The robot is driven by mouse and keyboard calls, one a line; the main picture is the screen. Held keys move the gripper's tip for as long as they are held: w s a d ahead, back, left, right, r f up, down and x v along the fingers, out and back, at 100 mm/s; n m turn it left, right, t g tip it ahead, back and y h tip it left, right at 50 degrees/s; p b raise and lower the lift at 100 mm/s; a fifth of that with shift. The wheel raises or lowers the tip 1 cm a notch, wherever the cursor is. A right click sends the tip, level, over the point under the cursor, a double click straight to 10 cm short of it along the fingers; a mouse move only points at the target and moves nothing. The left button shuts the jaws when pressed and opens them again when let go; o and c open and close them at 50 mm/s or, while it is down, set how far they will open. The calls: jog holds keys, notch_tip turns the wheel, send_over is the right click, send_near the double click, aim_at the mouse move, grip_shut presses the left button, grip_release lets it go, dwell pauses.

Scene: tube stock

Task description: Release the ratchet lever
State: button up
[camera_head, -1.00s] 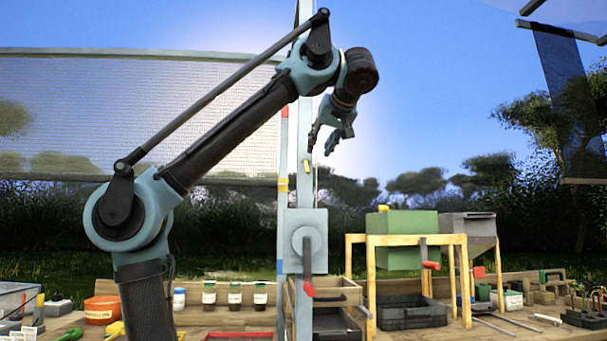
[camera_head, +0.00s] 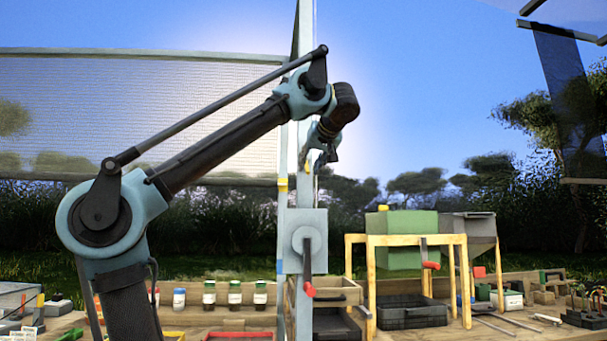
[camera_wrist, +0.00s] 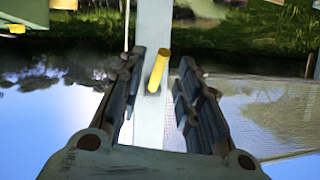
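A tall grey post (camera_head: 304,110) carries a grey box (camera_head: 290,228) with a dark crank arm and red grip (camera_head: 310,289) hanging down. Above the box, a short yellow lever (camera_wrist: 157,72) sticks out from the post; I take it as the ratchet lever. My gripper (camera_head: 327,157) is beside the post at the lever's height. In the wrist view my gripper (camera_wrist: 163,62) is open, with its two fingers apart on either side of the yellow lever. Gaps show on both sides, so I see no contact. The lever's depth between the fingertips is hard to tell.
A pale net screen (camera_head: 120,115) stands behind the post at left. A green bin (camera_head: 408,225) on a yellow frame stands at right. Lidded jars (camera_head: 234,296) and trays line the bench below. Open air surrounds my gripper to the right.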

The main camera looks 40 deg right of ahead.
aim_at(308, 168)
jog(key=shift+x, duration=2.1)
grip_shut()
